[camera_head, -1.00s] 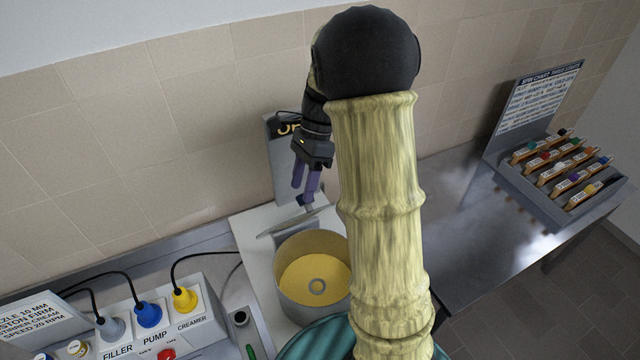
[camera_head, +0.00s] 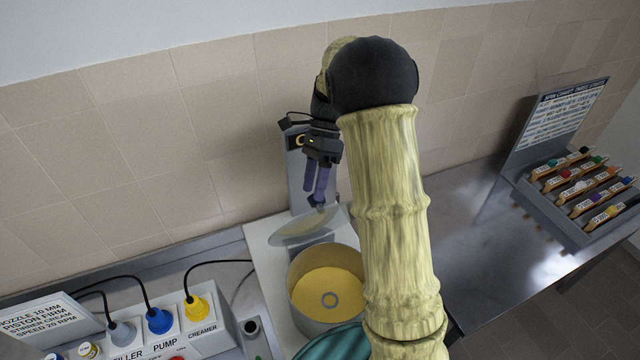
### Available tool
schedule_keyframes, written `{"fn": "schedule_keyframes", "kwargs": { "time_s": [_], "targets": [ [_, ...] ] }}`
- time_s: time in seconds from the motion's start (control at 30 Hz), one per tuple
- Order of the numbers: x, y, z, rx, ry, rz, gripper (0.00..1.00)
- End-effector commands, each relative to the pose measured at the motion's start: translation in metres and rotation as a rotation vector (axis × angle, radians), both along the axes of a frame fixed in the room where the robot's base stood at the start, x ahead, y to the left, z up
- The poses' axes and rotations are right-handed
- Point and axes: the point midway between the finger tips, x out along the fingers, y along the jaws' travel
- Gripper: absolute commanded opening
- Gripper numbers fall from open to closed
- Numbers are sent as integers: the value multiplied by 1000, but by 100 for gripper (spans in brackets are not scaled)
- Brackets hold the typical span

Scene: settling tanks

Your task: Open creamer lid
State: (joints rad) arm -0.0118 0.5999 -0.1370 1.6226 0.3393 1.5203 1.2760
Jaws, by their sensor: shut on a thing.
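The creamer is a round grey pot (camera_head: 327,290) with a yellowish inside and a small ring at the middle of its floor. Its grey lid (camera_head: 305,228) is raised and tilted at the back of the pot, so the pot's mouth is uncovered. My gripper (camera_head: 318,203), with purple fingers, points down at the lid's upper edge. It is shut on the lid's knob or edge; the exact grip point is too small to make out. My yellow arm hides the area right of the pot.
A plug box (camera_head: 203,337) with grey, blue and yellow plugs and black cables stands at the lower left. A grey post (camera_head: 297,178) rises behind the lid. A rack (camera_head: 545,205) of coloured-cap holders and a chart (camera_head: 562,118) stand at the right. The steel bench (camera_head: 475,225) between is clear.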

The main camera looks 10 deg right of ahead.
Motion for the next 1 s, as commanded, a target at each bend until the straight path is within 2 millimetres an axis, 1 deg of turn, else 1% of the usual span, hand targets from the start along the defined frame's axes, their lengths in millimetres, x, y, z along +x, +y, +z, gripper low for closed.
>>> {"fn": "schedule_keyframes", "kwargs": {
  "time_s": [0.03, 0.8, 0.83, 0.87, 1.0],
  "targets": [
    [5, 1, -17, -7, -17, 2, 14],
    [5, -1, -17, -6, -16, -4, 16],
    [5, -1, -17, -6, -16, -5, 56],
    [5, -1, -17, -6, -17, -6, 56],
    [5, -1, -16, -6, -18, -6, 78]
  ]
}}
